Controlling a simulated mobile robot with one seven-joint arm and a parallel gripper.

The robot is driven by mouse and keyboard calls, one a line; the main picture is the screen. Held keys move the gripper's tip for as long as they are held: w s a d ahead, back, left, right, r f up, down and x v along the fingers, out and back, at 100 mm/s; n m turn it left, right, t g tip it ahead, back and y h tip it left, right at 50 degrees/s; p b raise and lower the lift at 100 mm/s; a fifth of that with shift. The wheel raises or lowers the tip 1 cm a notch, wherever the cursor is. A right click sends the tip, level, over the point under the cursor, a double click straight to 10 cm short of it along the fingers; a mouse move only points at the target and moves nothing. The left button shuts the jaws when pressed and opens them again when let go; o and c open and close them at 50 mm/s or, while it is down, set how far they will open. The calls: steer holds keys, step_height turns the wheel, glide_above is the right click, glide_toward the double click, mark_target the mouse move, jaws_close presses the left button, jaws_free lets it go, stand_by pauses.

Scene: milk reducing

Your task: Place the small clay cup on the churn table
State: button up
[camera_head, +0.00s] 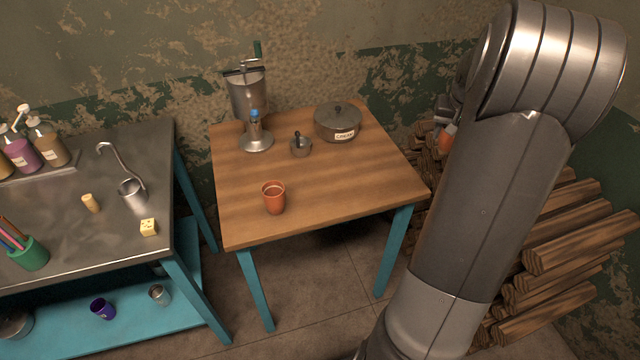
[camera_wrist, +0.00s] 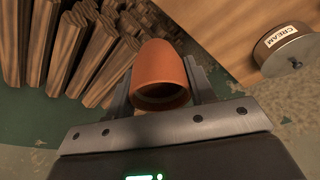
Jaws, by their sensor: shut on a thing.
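An orange clay cup (camera_wrist: 162,72) is held between the two fingers of my gripper (camera_wrist: 160,84) in the wrist view, its dark mouth toward the camera. Part of this cup (camera_head: 447,137) shows in the head view beside the far end of my arm, over the log pile and right of the wooden churn table (camera_head: 330,185). Most of my gripper is hidden behind my arm there. A second orange clay cup (camera_head: 273,203) stands upright on the front part of the table.
The metal churn (camera_head: 247,97), a stand with a blue top (camera_head: 255,135), a small grey pot (camera_head: 300,148) and a lidded CREAM pot (camera_head: 337,123) occupy the table's back. Its right front is clear. Stacked logs (camera_head: 560,260) lie right; a metal workbench (camera_head: 100,240) stands left.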

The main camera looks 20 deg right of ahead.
step_height(320, 180, down, 6)
steer(key=f, duration=0.1)
steer(key=w+a+f, duration=0.2)
steer(key=w, duration=0.1)
steer(key=w+a+f, duration=0.2)
steer(key=w, duration=0.1)
steer(key=w+a+f, duration=0.2)
steer(key=w, duration=0.2)
steer(key=shift+f, duration=0.4)
steer(key=shift+s+x, duration=0.2)
steer(key=shift+x, duration=0.75)
steer(key=shift+s+x, duration=0.2)
steer(key=shift+x, duration=0.75)
steer(key=shift+a+f, duration=0.1)
steer(key=shift+a, duration=0.05)
steer(key=shift+f, duration=0.15)
steer(key=o, duration=1)
